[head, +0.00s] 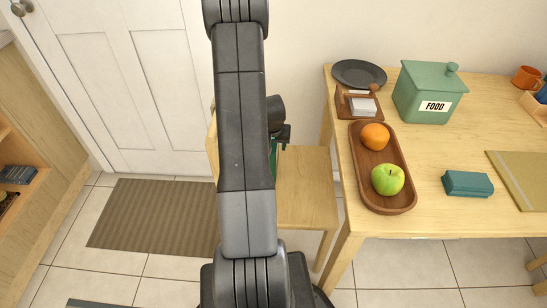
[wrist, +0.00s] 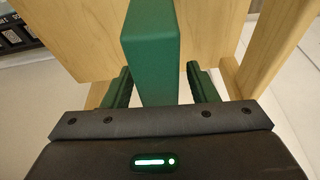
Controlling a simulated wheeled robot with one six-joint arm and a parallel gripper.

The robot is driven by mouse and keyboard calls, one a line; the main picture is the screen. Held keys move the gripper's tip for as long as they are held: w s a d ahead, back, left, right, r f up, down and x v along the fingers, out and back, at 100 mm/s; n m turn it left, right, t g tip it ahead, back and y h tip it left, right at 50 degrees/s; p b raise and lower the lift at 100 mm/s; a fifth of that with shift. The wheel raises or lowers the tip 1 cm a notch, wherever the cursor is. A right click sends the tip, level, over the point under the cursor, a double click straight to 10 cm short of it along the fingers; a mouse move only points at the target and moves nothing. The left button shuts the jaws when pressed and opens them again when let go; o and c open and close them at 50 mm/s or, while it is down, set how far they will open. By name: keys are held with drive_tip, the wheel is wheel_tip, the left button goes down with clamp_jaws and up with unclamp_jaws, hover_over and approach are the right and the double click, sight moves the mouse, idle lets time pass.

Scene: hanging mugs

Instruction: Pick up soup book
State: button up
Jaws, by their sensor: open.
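A green, book-like block (wrist: 151,45) stands between my gripper's fingers in the wrist view; no title is readable on it, so I cannot confirm it is the soup book. My gripper (wrist: 161,85) is open, with one dark green finger on each side of the block. A gap shows on both sides, wider on the right. In the head view my arm hides most of this spot. Only a sliver of green (head: 273,158) shows beside my gripper (head: 282,138), over the wooden chair (head: 305,185).
Right of the chair, a wooden table (head: 440,215) holds a fruit tray (head: 400,205), a green FOOD box (head: 425,90), a teal case (head: 468,184) and a dark plate (head: 358,73). Dark books (head: 17,174) sit on a shelf at far left. A brown mat (head: 150,215) lies on the floor.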

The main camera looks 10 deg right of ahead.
drive_tip(key=shift+c, duration=0.2)
clamp_jaws()
drive_tip(key=shift+r, duration=0.1)
idle(0.4)
